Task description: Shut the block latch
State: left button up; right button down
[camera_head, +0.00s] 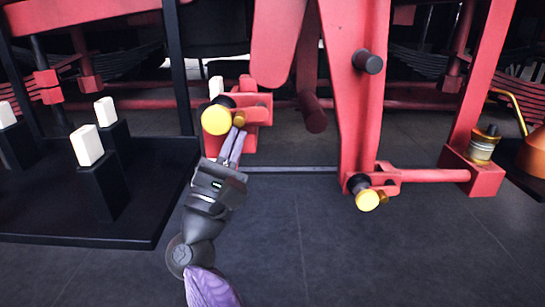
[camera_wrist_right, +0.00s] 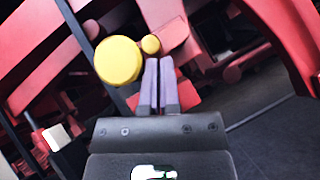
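A red bracket (camera_head: 258,108) on the red frame carries a large yellow round end (camera_head: 216,119) and a small gold knob (camera_head: 239,118). Which part is the block latch I cannot tell for sure. My right gripper (camera_head: 237,137) reaches up from below, its purple fingers together just under the gold knob. In the right wrist view the fingers (camera_wrist_right: 158,82) lie side by side with nothing seen between them. The gold knob (camera_wrist_right: 150,44) shows just beyond their tips and the yellow end (camera_wrist_right: 118,60) to their left. Whether the tips touch the knob I cannot tell. My left gripper is out of view.
A second yellow-ended fitting (camera_head: 367,200) sits at the foot of the red upright (camera_head: 360,110). White blocks on dark posts, one of them the nearest white block (camera_head: 87,145), stand on a black platform (camera_head: 60,238) at left. The grey floor (camera_head: 330,260) is clear.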

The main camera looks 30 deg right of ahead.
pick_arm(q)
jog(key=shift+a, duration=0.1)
pick_arm(e)
jog(key=shift+r+m, duration=0.1)
jog(key=shift+m, duration=0.2)
pick_arm(q)
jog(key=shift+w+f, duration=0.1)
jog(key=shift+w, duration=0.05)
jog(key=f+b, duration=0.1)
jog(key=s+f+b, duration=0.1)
jog(key=b, duration=0.1)
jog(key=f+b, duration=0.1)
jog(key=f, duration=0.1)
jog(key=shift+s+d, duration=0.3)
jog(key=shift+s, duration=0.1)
pick_arm(e)
jog(key=s+a+f, duration=0.2)
jog(key=f, duration=0.3)
jog(key=s+a+f, duration=0.3)
jog(key=f, duration=0.3)
jog(key=shift+s, duration=0.15)
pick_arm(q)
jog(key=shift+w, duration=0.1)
